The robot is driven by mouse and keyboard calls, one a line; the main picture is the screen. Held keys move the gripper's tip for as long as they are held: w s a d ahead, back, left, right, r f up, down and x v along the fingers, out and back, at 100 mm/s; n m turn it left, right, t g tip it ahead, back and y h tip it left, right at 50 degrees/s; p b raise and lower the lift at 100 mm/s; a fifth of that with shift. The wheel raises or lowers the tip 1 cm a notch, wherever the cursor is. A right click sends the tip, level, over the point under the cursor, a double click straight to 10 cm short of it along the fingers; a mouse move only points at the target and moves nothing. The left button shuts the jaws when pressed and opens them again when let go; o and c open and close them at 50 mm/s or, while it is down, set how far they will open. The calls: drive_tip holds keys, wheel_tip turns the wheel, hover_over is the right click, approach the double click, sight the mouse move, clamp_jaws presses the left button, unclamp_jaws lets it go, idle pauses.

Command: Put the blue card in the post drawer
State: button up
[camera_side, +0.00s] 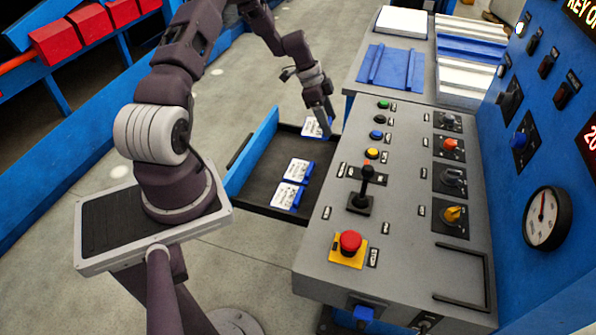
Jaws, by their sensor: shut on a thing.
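The drawer (243,192) is pulled out from the left side of the console, with a blue front and a dark inside. My gripper (324,129) points down over its far end and is shut on a white card with a blue edge (311,128). The fingers hide part of this card, and I cannot tell whether it touches the drawer floor. Two similar white cards with blue edges lie in the drawer, one in the middle (296,168) and one nearer (285,194).
The grey console (320,235) borders the drawer on the right, with a joystick (365,186), a red stop button (350,241) and several knobs. Blue and white panels (390,68) lie behind. Red bins (57,41) stand at the far left.

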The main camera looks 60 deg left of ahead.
drive_tip(key=shift+m, duration=0.5)
drive_tip(key=a+f, duration=0.1)
drive_tip(key=s+a+f, duration=0.1)
drive_tip(key=a+f, duration=0.1)
drive_tip(key=shift+f, duration=0.1)
drive_tip(key=f, duration=1)
drive_tip(key=shift+s+a+f, duration=0.2)
drive_tip(key=shift+a, duration=0.1)
clamp_jaws()
drive_tip(key=o, duration=1.1)
unclamp_jaws()
drive_tip(key=shift+o, duration=0.6)
drive_tip(key=shift+d+g, duration=0.1)
drive_tip(key=shift+g, duration=0.2)
